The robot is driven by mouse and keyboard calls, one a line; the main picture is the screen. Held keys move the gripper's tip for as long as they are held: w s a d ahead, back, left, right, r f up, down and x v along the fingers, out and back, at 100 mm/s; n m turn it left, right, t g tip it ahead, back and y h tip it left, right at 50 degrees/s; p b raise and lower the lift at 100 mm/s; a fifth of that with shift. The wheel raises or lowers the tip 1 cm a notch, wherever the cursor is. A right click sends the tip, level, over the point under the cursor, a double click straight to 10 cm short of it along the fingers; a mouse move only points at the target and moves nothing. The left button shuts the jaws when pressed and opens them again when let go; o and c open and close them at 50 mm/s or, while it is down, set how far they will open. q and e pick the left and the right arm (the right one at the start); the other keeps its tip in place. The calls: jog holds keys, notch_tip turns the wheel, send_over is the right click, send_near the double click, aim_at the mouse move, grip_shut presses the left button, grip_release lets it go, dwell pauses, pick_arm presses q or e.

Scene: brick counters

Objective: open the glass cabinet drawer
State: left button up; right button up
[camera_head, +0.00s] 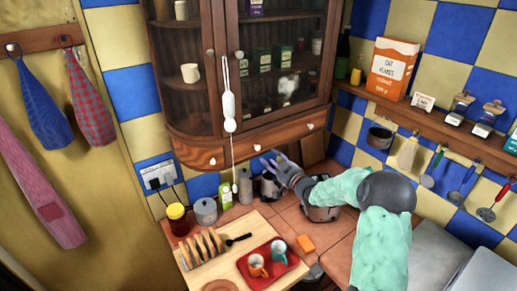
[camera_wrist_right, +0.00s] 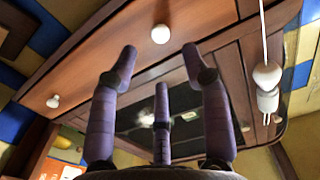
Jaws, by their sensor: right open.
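The glass cabinet (camera_head: 215,100) hangs on the checkered wall, with a wooden drawer front (camera_head: 285,135) along its bottom. The drawer front looks shut. It carries round white knobs, one near the middle (camera_head: 257,147) and one at the right (camera_head: 310,127). The same middle knob (camera_wrist_right: 160,34) and right knob (camera_wrist_right: 53,101) appear in the wrist view. My right gripper (camera_head: 274,160) has purple fingers spread open and empty, just below the middle knob. In the wrist view the open fingers (camera_wrist_right: 160,58) point toward that knob, apart from it. My left gripper is out of view.
A white pull cord (camera_head: 229,108) hangs in front of the cabinet, left of the middle knob.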

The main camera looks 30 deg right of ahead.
aim_at(259, 149)
jog(key=w, duration=0.5)
jog(key=w+p, duration=0.1)
jog(key=w, duration=0.2)
jog(key=shift+a+f, duration=0.1)
jog(key=shift+a, duration=0.2)
grip_shut()
